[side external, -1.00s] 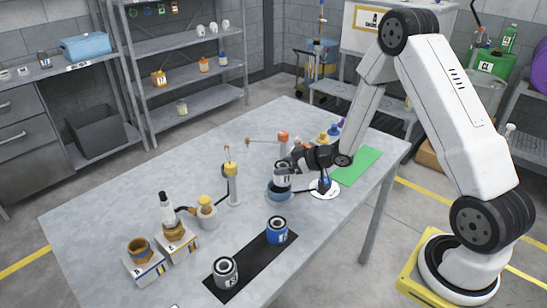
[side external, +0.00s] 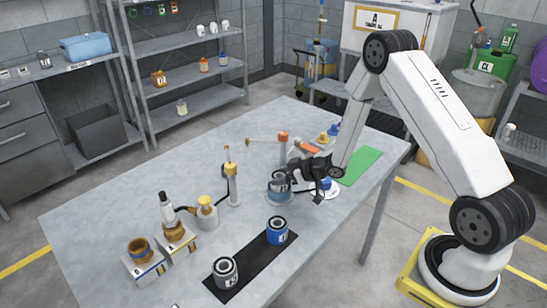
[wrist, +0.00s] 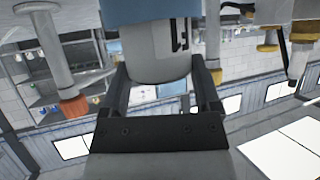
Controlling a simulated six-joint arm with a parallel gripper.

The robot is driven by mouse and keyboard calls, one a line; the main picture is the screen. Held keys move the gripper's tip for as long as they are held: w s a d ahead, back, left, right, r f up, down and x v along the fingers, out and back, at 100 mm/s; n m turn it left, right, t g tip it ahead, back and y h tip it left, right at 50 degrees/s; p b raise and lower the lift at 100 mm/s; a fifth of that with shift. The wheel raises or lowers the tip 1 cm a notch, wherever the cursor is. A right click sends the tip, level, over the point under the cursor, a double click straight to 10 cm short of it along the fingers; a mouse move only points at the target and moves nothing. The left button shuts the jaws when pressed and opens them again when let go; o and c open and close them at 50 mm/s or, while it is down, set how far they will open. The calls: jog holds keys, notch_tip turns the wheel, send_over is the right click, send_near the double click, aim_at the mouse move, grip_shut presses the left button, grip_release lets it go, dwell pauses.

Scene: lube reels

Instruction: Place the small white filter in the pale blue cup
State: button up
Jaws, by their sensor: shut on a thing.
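The small white filter (side external: 279,179) is a pale cylinder with dark markings. It stands upright with its lower part inside the pale blue cup (side external: 279,197) on the table. My gripper (side external: 292,178) is shut on the filter from the right. In the wrist view my gripper (wrist: 160,88) has a finger on each side of the filter (wrist: 158,66), and the blue cup (wrist: 150,10) covers its far end at the top edge. Whether the filter touches the cup's floor is hidden.
A white disc (side external: 329,193) with a blue item lies right of the cup. A blue can (side external: 277,231) and a grey-white can (side external: 226,272) stand on a black mat (side external: 250,265) in front. A post with a yellow top (side external: 231,170) stands to the left.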

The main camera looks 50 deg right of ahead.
jog(key=shift+f, duration=0.15)
jog(key=o, duration=1.2)
jog(key=shift+s+d+r, duration=0.2)
jog(key=shift+s+r, duration=0.25)
jog(key=v, duration=1)
jog(key=shift+s+r, duration=0.2)
jog(key=shift+s, duration=0.15)
